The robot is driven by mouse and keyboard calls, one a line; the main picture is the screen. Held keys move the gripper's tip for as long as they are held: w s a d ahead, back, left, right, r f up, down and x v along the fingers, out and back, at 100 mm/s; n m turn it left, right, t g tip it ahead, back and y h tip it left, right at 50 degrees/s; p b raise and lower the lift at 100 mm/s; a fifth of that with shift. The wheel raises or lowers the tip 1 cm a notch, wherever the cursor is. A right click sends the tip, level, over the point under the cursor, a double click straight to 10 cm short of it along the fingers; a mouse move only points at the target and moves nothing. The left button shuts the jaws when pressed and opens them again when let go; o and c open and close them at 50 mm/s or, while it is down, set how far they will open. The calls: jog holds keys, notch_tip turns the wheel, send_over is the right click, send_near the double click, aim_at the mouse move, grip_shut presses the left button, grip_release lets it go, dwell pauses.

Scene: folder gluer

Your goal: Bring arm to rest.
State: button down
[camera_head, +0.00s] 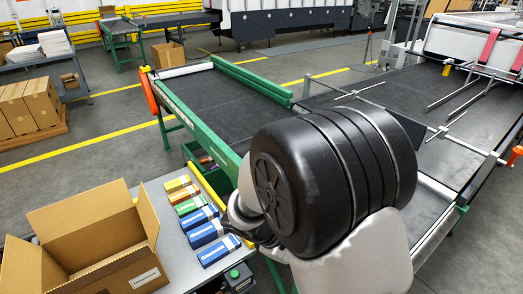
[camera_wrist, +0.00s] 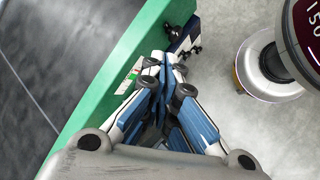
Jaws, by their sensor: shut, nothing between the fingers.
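My gripper (camera_wrist: 160,75) shows in the wrist view with its fingers drawn together and nothing between them. It is over the grey floor, close beside the green rail of a conveyor (camera_wrist: 110,84) in that view; whether they touch cannot be told. In the head view my arm is bent close to the camera, its black joint and pale links filling the lower middle. They hide most of the gripper there.
The black conveyor belt (camera_head: 220,97) with green side rails lies behind my arm. At lower left an open cardboard box (camera_head: 145,268) and several small cartons, including a blue one (camera_head: 219,250), stand on a grey table (camera_head: 170,228). Machine rods (camera_head: 455,95) are at right.

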jog(key=s+d+r+m+t+y, duration=0.2)
jog(key=s+r+m+y, duration=0.5)
jog(key=s+r+m, duration=0.4)
jog(key=s+r+t, duration=0.1)
jog(key=s+r, duration=0.4)
jog(key=r, duration=0.2)
jog(key=shift+s+d+r+t+y, duration=0.2)
jog(key=shift+s+t+y, duration=0.15)
jog(key=shift+t+y, duration=0.05)
